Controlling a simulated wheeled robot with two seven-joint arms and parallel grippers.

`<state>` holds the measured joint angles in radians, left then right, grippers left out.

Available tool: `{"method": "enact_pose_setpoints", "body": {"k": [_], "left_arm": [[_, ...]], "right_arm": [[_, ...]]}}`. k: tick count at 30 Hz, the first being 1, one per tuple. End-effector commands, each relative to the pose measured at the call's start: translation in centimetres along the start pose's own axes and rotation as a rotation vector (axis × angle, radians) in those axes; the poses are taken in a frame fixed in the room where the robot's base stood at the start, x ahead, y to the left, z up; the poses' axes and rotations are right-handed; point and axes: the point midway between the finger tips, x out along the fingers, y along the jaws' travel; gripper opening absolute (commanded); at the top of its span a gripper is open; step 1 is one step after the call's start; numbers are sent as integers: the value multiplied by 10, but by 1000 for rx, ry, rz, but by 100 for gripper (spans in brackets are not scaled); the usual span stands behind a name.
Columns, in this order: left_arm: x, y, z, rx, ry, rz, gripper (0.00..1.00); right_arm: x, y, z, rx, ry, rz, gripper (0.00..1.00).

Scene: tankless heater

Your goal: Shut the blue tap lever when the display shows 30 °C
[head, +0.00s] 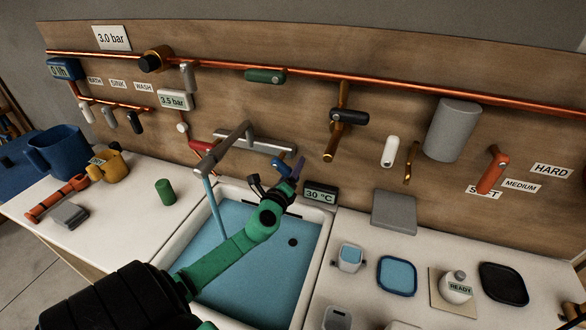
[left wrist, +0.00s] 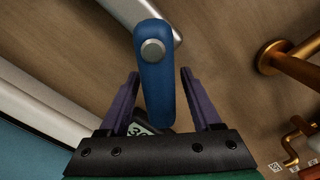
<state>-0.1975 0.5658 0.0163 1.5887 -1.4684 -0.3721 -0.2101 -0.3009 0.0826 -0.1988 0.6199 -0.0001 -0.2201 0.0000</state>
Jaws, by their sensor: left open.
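The blue tap lever (head: 281,167) is on the tap at the back of the sink, with my left gripper (head: 291,178) at it. In the left wrist view the blue lever (left wrist: 155,75) stands between the two spread fingers of my left gripper (left wrist: 158,82), with gaps on both sides. The display (head: 319,195) behind the sink reads 30 °C; part of it shows in the left wrist view (left wrist: 140,129). Water (head: 213,208) runs from the spout (head: 228,145) into the sink (head: 318,262). I do not see my right gripper.
A red lever (head: 201,146) is at the tap's left end. Blue and yellow mugs (head: 60,150) and a green cylinder (head: 165,191) stand on the left counter. The right counter holds a grey block (head: 394,211), trays and a bottle (head: 456,287). Copper pipes run along the wooden wall.

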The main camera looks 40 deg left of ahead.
Motion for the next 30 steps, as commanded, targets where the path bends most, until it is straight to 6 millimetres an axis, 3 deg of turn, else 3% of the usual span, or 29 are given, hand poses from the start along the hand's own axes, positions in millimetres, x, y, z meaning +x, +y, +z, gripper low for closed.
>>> {"method": "enact_pose_setpoints", "body": {"k": [1,4,6,30], "left_arm": [[0,0,0,0,0,0,57],[0,0,0,0,0,0,19],[0,0,0,0,-1,0,0],[0,0,0,-1,-1,0,0]], "right_arm": [[0,0,0,0,1,0,50],[0,-1,-1,0,1,-1,50],[0,-1,-1,0,2,-1,50],[0,-4,-2,0,3,-5,50]]}}
